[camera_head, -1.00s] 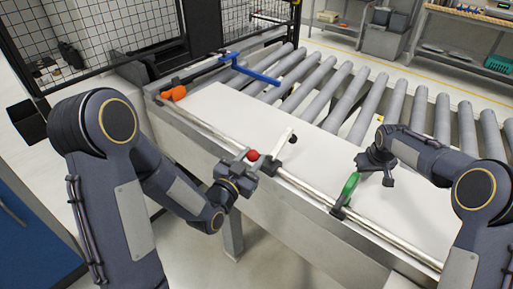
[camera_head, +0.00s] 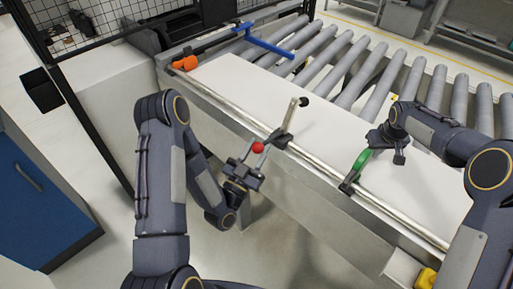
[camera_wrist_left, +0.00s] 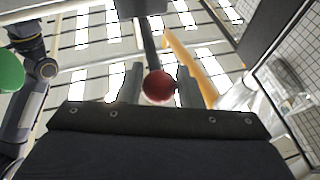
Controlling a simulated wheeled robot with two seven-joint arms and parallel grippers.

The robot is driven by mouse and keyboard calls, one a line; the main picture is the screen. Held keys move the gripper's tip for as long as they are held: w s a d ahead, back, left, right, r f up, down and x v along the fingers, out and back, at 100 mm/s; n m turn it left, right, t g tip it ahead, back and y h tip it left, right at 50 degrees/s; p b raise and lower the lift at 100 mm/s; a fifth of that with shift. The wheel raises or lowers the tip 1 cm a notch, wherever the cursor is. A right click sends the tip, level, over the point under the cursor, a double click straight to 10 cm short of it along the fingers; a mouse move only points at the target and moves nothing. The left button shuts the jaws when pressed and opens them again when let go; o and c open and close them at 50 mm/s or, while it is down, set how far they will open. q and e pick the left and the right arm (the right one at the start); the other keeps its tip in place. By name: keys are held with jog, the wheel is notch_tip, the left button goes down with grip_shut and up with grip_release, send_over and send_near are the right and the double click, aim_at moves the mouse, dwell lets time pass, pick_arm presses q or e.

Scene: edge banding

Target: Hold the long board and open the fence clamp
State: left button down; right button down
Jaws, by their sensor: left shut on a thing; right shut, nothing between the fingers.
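The fence clamp (camera_head: 277,139) sits on the rail along the near edge of the long board. Its pale arm (camera_head: 292,117) slants up, with the dark tip (camera_head: 304,101) apparently raised off the board. My left gripper (camera_head: 257,149) is shut on its red ball knob (camera_head: 258,146), in front of the rail; in the left wrist view the knob (camera_wrist_left: 158,86) sits between the two fingers. The long white board (camera_head: 325,135) lies flat on the roller table. My right gripper (camera_head: 399,157) is shut and empty over the board's right part; contact is unclear.
A green part (camera_head: 361,161) stands on the rail close to my right gripper. An orange part (camera_head: 185,63) and a blue bar (camera_head: 270,47) are at the far left end. Grey rollers (camera_head: 340,80) lie behind the board. A yellow object (camera_head: 426,278) is at lower right.

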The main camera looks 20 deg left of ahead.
pick_arm(q)
jog(key=shift+d, duration=0.1)
pick_arm(e)
jog(key=shift+s+f, duration=0.25)
jog(key=shift+f, duration=0.15)
pick_arm(q)
jog(key=c, duration=1.4)
grip_release()
jog(key=shift+c, duration=0.2)
jog(key=o, duration=0.4)
jog(key=shift+w, duration=0.1)
pick_arm(e)
jog(key=shift+w+d, duration=0.1)
pick_arm(q)
jog(key=v, duration=0.7)
jog(key=shift+s+f, duration=0.1)
jog(key=shift+s, duration=0.2)
